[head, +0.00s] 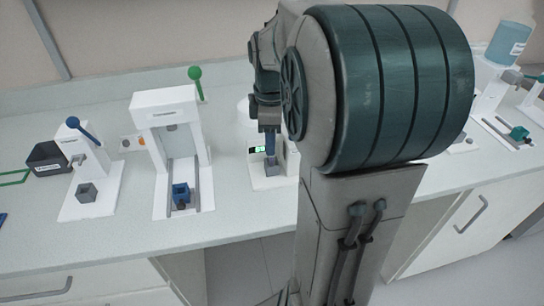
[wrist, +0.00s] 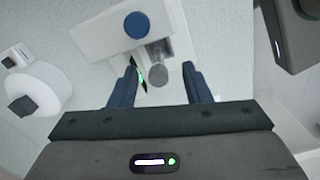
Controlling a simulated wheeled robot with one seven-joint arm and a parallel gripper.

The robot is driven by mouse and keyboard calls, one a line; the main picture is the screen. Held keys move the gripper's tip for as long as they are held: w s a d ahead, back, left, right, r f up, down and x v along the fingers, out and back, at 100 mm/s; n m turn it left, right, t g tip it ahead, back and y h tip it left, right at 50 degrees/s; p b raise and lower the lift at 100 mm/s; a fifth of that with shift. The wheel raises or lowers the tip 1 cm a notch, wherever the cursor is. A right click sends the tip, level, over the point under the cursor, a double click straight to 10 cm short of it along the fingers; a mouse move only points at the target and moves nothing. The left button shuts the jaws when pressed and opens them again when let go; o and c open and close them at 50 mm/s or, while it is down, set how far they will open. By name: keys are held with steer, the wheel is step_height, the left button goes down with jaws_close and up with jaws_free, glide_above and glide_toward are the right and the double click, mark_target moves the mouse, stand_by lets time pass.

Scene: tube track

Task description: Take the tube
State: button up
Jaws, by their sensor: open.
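My gripper (head: 270,146) hangs pointing down over a white device (head: 288,162) with a lit green display, mostly hidden behind my arm in the head view. In the wrist view my gripper (wrist: 159,68) is open, with its two blue fingers apart. A grey, round-ended cylinder (wrist: 158,73) shows between the fingertips, with a gap on each side. It may be the tube, but I cannot tell for sure. A blue round knob or cap (wrist: 137,25) lies just beyond it on the white device. In the head view a grey block (head: 272,168) sits below the fingers.
A water jug (head: 508,42) and more devices stand at right. The front counter strip is clear.

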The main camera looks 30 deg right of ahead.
steer(key=shift+f, duration=1.5)
steer(key=c, duration=0.9)
step_height(320, 180, up, 10)
steer(key=shift+f, duration=0.15)
steer(key=shift+d, duration=0.1)
